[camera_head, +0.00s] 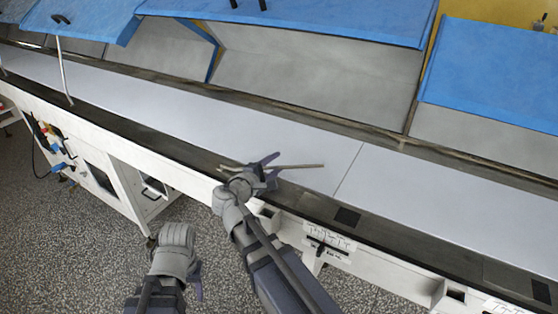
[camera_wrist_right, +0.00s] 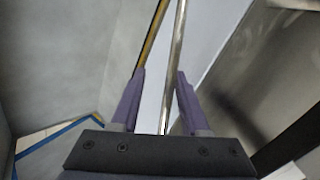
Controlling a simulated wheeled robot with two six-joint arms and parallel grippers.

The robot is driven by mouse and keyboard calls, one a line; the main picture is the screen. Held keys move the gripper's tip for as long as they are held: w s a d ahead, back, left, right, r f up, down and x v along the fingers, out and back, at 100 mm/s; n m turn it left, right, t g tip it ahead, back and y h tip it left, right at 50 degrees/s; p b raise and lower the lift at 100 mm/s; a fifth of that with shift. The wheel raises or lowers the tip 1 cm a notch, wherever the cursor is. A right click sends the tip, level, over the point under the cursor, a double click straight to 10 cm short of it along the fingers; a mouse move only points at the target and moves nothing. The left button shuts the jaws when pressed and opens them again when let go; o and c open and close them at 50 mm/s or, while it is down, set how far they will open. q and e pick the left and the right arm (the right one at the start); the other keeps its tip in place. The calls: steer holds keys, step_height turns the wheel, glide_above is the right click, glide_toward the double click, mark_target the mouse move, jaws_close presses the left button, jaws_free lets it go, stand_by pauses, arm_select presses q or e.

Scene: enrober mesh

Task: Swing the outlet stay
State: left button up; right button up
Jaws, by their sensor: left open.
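A thin metal stay (camera_head: 305,166) extends sideways over the pale belt near the front edge, in the head view. My right gripper (camera_head: 264,168) is at its left part. In the right wrist view, a shiny rod (camera_wrist_right: 175,65) runs lengthwise between the two purple fingers of this gripper (camera_wrist_right: 159,85). The fingers are spread, with the rod nearer the right finger. Whether it touches that finger is unclear. My left gripper (camera_head: 197,280) is open and empty, low in front of the machine; its fingers are partly hidden by its wrist.
Blue covers (camera_head: 300,18) stand raised along the back of the machine. Another upright stay (camera_head: 63,70) stands at the left. The pale belt (camera_head: 220,118) is bare. A white frame with a cabinet (camera_head: 150,192) lies below, and speckled floor (camera_head: 70,255) is clear at the left.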

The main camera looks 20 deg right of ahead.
steer(key=v, duration=0.5)
steer(key=shift+p, duration=0.3)
arm_select(q)
steer(key=shift+r, duration=0.45)
steer(key=shift+a, duration=0.1)
